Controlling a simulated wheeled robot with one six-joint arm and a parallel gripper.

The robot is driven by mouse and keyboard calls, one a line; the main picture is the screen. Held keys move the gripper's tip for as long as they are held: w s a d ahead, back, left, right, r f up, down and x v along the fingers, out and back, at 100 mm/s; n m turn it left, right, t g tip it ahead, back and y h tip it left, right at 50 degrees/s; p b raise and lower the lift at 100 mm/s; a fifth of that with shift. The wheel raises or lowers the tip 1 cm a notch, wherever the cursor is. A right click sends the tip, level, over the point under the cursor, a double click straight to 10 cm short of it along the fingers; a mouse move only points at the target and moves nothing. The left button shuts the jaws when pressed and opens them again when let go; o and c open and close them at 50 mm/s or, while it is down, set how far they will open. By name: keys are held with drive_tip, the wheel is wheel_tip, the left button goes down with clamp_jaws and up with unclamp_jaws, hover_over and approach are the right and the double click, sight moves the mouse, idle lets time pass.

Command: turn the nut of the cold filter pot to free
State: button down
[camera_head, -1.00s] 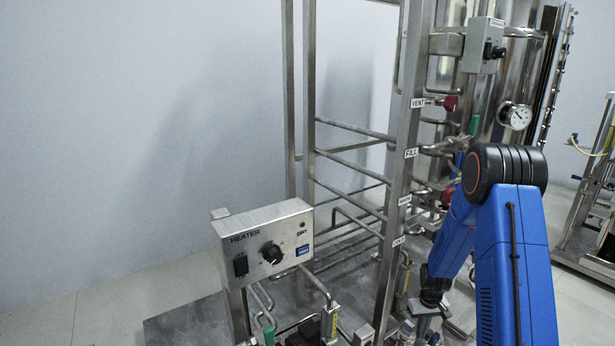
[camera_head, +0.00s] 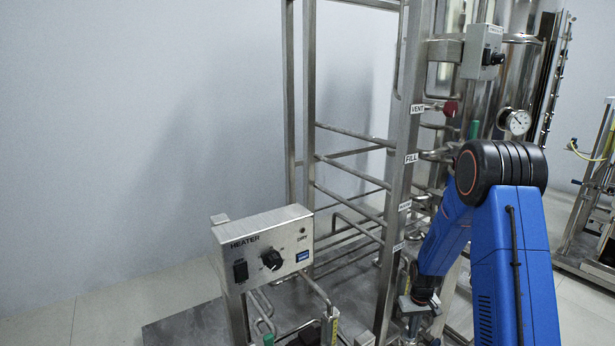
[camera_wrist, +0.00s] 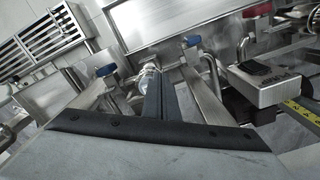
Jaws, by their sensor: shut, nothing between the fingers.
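In the wrist view, my gripper (camera_wrist: 160,75) has its two dark fingers together, with nothing between them. A small pale, round-ended fitting (camera_wrist: 148,72) shows just beyond and left of the fingertips; it may belong to the filter pot, but I cannot tell, nor whether the fingers touch it. I cannot pick out the cold filter pot's nut for certain in either view. In the head view, my gripper (camera_head: 412,306) is low beside the steel frame post, small and partly hidden, below my blue forearm.
Blue-handled valves (camera_wrist: 107,70) flank the fingers, and a red handle (camera_wrist: 257,10) is farther right. A steel box (camera_wrist: 268,82) sits close on the right. In the head view, the heater box (camera_head: 265,248) stands left of the frame post (camera_head: 398,170). Open floor (camera_head: 80,320) lies far left.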

drive_tip(key=shift+a+f, duration=0.15)
drive_tip(key=shift+f, duration=3.35)
drive_tip(key=shift+d, duration=1.25)
drive_tip(key=shift+w+d, duration=0.25)
drive_tip(key=shift+d, duration=0.5)
drive_tip(key=shift+s, duration=0.15)
approach(409, 343)
drive_tip(key=shift+s+d+f, duration=0.4)
drive_tip(key=shift+s+d, duration=0.15)
drive_tip(key=shift+d, duration=0.3)
drive_tip(key=shift+s+d+f, duration=0.4)
drive_tip(key=shift+s+d, duration=0.15)
drive_tip(key=shift+d, duration=0.25)
